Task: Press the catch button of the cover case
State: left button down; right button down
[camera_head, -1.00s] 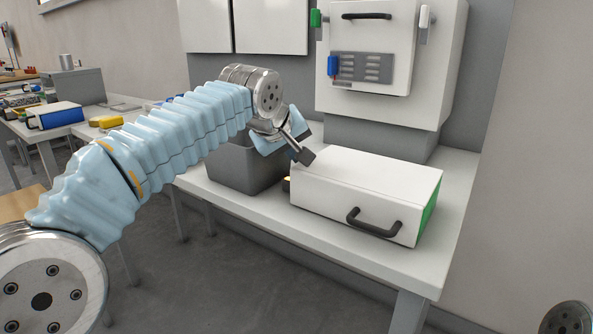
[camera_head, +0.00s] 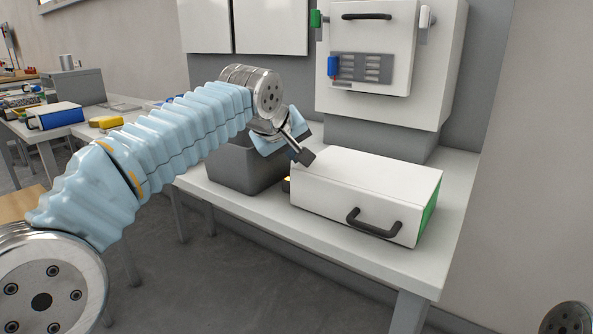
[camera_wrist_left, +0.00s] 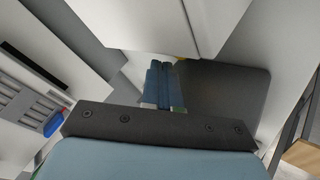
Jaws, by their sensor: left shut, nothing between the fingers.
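The cover case (camera_head: 375,185) is a white box with a black handle on its front and a green right side. It lies on the white table and also shows at the top of the left wrist view (camera_wrist_left: 150,20). A small yellow part (camera_head: 287,184), possibly the catch button, shows at the case's left end; in the left wrist view a sliver of yellow (camera_wrist_left: 180,58) shows just beyond my fingertips, mostly hidden. My left gripper (camera_head: 304,156) is shut and empty, pointing down near the case's left end. I cannot tell whether it touches anything. My right gripper is not in view.
A dark grey bin (camera_head: 240,168) stands left of the case, under my left wrist. A white cabinet (camera_head: 390,60) with a black handle and a blue knob (camera_head: 333,67) stands behind. The white table (camera_head: 445,190) is clear in front and to the right.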

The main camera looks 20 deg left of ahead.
pick_arm(q)
jog(key=shift+f, duration=0.1)
dwell(0.4)
jog(key=shift+f+b, duration=0.3)
jog(key=shift+b, duration=0.1)
jog(key=shift+f+b, duration=0.4)
jog(key=shift+f, duration=0.1)
dwell(0.5)
jog(key=shift+r, duration=0.1)
dwell(0.3)
jog(key=shift+r+p, duration=0.85)
notch_tip(320, 180, up, 3)
jog(key=p, duration=0.2)
jog(key=shift+p, duration=0.4)
jog(key=shift+r+p, duration=0.65)
jog(key=shift+r, duration=0.3)
